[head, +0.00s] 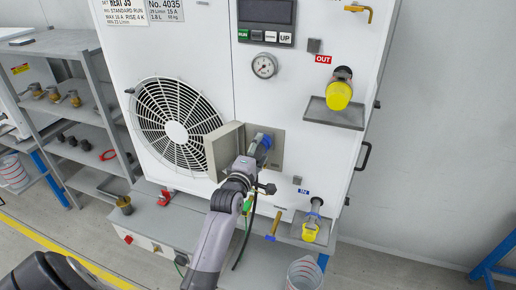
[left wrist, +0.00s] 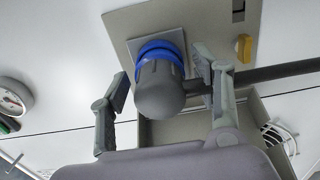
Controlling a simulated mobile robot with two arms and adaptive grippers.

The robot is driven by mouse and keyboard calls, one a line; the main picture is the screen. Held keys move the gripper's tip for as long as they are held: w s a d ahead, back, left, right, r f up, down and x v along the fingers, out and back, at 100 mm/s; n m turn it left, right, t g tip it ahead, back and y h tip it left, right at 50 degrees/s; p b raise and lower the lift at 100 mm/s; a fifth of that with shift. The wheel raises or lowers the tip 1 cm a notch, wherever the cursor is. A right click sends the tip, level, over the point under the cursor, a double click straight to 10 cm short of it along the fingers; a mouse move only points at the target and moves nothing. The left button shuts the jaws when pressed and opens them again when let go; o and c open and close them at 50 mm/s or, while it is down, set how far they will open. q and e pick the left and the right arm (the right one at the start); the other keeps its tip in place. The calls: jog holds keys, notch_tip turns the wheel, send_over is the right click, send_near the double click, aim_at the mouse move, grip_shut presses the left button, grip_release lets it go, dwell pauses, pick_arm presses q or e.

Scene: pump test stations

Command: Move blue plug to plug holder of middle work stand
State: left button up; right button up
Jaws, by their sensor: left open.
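The blue plug (head: 265,140) sits in an open grey box on the front of a white pump station. In the left wrist view it is a dark grey rounded body with a blue ring (left wrist: 160,50), set against a light square plate. A dark cable or rod leaves it to the right. My left gripper (head: 257,152) is at the box. In the left wrist view its two fingers (left wrist: 162,80) stand apart on either side of the plug, the left with a clear gap. My right gripper is not in view. I cannot tell which part is the plug holder.
The box's door (head: 225,150) stands open left of my gripper. A yellow-capped port (head: 339,94) and another yellow cap (head: 310,232) stick out above small trays. A grey shelf (head: 75,42) stands left.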

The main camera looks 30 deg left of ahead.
aim_at(255, 156)
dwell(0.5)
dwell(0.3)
pick_arm(q)
grip_shut()
dwell(0.9)
jog(key=shift+p, duration=0.35)
jog(key=shift+s, duration=0.2)
jog(key=shift+p+v, duration=1.5)
jog(key=shift+v, duration=1.3)
jog(key=shift+d, duration=0.15)
